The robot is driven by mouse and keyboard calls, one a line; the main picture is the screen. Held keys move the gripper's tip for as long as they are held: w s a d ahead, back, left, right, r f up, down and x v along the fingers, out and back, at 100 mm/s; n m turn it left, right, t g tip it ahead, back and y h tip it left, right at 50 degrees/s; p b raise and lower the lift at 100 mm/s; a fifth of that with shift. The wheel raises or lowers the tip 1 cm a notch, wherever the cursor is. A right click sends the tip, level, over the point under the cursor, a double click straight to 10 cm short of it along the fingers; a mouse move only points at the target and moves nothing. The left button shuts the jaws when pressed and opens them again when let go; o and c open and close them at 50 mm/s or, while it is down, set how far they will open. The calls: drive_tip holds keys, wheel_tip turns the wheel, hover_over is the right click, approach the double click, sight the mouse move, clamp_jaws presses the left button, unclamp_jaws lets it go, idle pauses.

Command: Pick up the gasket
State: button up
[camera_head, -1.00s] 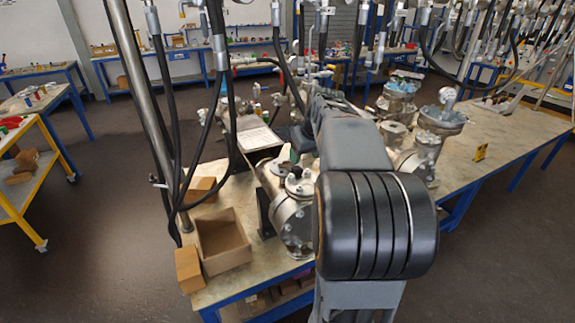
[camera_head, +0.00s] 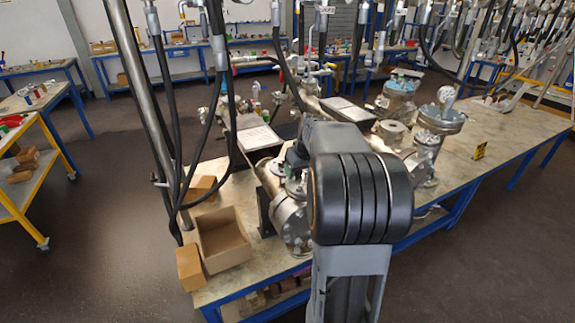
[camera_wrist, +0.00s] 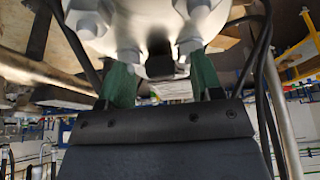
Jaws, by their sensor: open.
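I cannot make out the gasket for certain in either view. My gripper (camera_wrist: 161,66) shows in the wrist view with its two green fingers spread apart. A pale metal flange (camera_wrist: 150,22) with several hex bolts fills the top of that view, close to the fingertips. A small dark block (camera_wrist: 160,67) shows between the fingers below the flange; I cannot tell what it is. In the head view my arm covers most of the gripper, which is by the near flanged vessel (camera_head: 289,217) at the bench's front left.
An open cardboard box (camera_head: 222,240) and smaller boxes (camera_head: 190,268) stand on the bench left of the near vessel. More flanged vessels (camera_head: 436,130) stand to the right and behind. Black hoses (camera_head: 160,110) hang at the left. The bench's right part is clearer.

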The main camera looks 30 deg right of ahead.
drive_tip(key=shift+c, duration=0.4)
drive_tip(key=c, duration=0.8)
drive_tip(key=shift+r, duration=0.15)
